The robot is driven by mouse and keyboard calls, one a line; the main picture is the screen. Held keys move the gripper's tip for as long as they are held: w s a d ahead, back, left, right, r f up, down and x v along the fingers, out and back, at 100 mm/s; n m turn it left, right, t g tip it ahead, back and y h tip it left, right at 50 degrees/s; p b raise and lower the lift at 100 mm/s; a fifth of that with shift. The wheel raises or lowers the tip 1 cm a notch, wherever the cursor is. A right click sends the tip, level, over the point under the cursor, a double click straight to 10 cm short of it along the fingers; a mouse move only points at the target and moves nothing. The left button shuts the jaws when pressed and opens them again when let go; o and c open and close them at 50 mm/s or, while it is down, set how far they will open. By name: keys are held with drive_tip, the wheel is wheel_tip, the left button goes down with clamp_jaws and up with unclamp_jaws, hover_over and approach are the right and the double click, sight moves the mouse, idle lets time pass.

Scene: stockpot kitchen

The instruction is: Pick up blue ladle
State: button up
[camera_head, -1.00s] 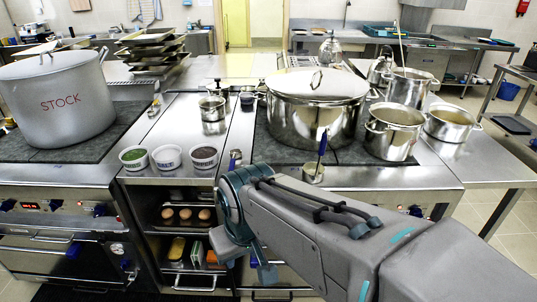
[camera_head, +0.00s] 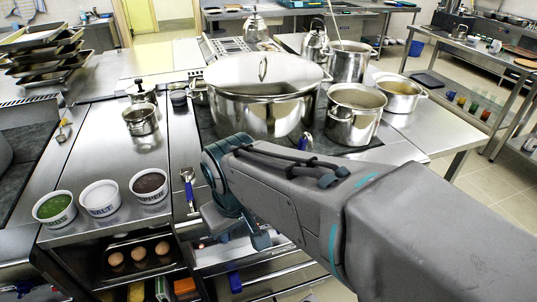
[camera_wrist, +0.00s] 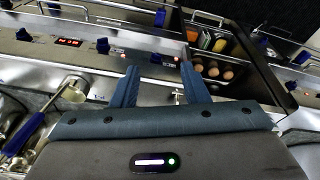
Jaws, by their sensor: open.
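The blue ladle (camera_wrist: 72,90) lies at the left of the wrist view, its pale round bowl near the counter's front edge. Its blue handle (camera_wrist: 20,138) points to the lower left. In the head view only part of the blue handle (camera_head: 306,142) shows, in front of the large pot; my arm hides the bowl. My gripper (camera_wrist: 159,74) is open and empty, its two fingers pointing over the counter's front. In the wrist view the ladle is left of both fingers, not between them.
A large lidded pot (camera_head: 264,98) and an open pot (camera_head: 354,113) stand behind my arm. Labelled bowls (camera_head: 100,197) stand on the counter at the left. Below is an open drawer (camera_head: 143,270) with eggs. The counter around the small pan (camera_head: 141,119) is largely clear.

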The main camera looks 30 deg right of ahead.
drive_tip(key=w+d+n+g+h+b, duration=0.1)
drive_tip(key=w+d+n+g+h, duration=0.3)
drive_tip(key=w+d+n+h, duration=0.95)
drive_tip(key=w+x, duration=0.1)
drive_tip(key=x, duration=1.3)
drive_tip(key=shift+d+r+t+p, duration=0.15)
drive_tip(key=shift+r+t+p, duration=0.1)
drive_tip(key=shift+t+p, duration=0.05)
clamp_jaws()
